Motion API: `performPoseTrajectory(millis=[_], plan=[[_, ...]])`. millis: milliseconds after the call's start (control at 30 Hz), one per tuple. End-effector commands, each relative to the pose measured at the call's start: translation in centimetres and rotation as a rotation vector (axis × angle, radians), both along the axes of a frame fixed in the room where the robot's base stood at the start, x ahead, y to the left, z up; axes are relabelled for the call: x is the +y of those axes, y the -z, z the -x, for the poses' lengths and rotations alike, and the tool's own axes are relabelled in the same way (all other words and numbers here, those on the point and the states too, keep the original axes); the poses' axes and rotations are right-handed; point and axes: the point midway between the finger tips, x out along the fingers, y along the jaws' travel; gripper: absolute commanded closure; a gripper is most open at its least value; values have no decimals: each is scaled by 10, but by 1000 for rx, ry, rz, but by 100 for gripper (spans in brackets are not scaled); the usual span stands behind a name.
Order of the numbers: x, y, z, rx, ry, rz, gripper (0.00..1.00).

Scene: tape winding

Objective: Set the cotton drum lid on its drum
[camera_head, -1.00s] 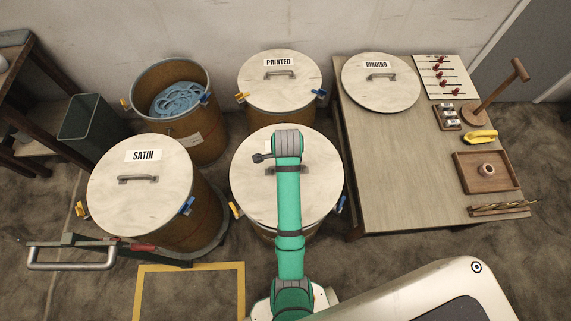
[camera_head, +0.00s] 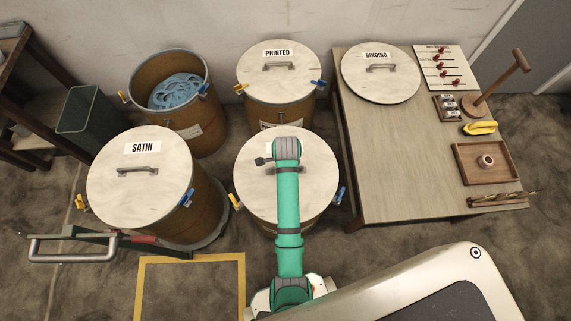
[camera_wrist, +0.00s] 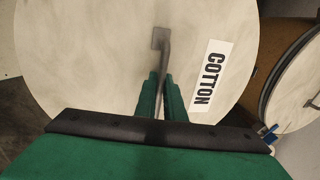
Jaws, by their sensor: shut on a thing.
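The cotton drum lid (camera_head: 258,195) is a round pale lid over the front middle drum (camera_head: 262,228). Its label COTTON reads in the wrist view, where the lid (camera_wrist: 90,60) fills most of the picture. My gripper (camera_wrist: 160,88) is shut on the lid's grey bar handle (camera_wrist: 163,42). In the head view my green arm hides the gripper, the label and most of the handle. The lid looks roughly level and centred over the drum. I cannot tell whether it touches the rim, which is hidden under it.
A yellow clip (camera_head: 235,201) and a blue clip (camera_head: 341,196) flank the drum. The satin drum (camera_head: 205,205) stands left, the printed drum (camera_head: 270,116) behind. An open drum (camera_head: 195,128) holds blue ribbon. The binding lid (camera_head: 380,88) lies on the table (camera_head: 400,150) at right.

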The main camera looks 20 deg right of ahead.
Motion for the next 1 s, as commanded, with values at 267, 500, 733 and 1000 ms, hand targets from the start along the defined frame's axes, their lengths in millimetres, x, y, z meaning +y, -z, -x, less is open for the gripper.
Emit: performPoseTrajectory(millis=[267, 500, 733, 1000], plan=[[0, 4, 0, -1, 0, 0, 100], [0, 4, -1, -2, -1, 1, 77], [0, 5, 0, 0, -1, 0, 69], [1, -8, 2, -1, -1, 0, 69]])
